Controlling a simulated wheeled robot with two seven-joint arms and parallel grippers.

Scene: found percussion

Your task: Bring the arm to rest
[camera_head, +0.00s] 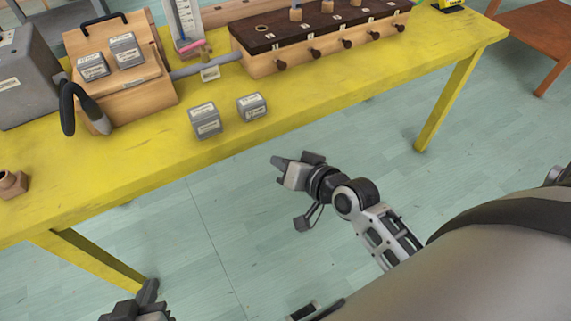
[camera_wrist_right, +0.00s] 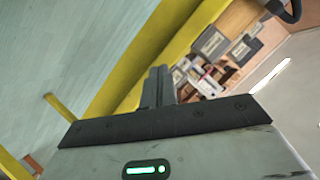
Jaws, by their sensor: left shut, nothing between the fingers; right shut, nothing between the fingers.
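My right gripper (camera_head: 279,162) is shut and empty. It hangs over the floor in front of the yellow table (camera_head: 150,160), apart from the table's front edge. Its closed fingers (camera_wrist_right: 158,85) also show in the right wrist view, with the table edge and some boxes beyond them. My left gripper (camera_head: 147,292) is at the bottom left of the head view, partly cut off by the frame. It is shut with nothing in it, low near a table leg, and touches nothing that I can see.
Two grey labelled blocks (camera_head: 205,120) (camera_head: 252,106) stand near the table's front edge. Behind are a wooden box (camera_head: 150,97) with two more blocks, a long pegged box (camera_head: 265,62) and a grey case (camera_head: 25,85). An orange-brown stool (camera_head: 540,25) stands at the upper right. Floor in front is clear.

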